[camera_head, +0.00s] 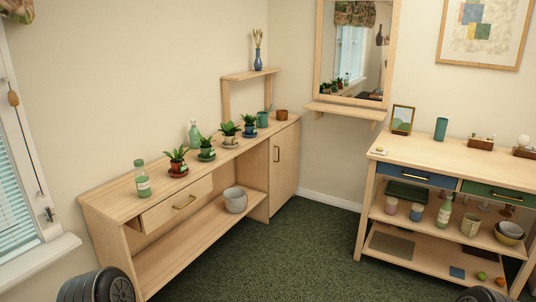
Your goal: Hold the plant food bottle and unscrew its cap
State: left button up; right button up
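A small green bottle with a green cap and a pale label (142,181) stands upright near the left front end of the long wooden sideboard (115,200). It looks like the plant food bottle, though its label is too small to read. Its cap (139,162) is on. Neither of my grippers shows in the head view, and nothing is touching the bottle.
Several potted plants, such as this one (177,161), and a green glass bottle (194,136) line the sideboard. Its drawer (178,205) sits below the bottle, partly pulled out. A grey pot (235,200) is on the lower shelf. Green carpet (285,255) between the furniture is clear.

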aim_at(142, 176)
jog(key=i+z, duration=0.2)
jog(key=i, duration=1.5)
jog(key=u, duration=0.5)
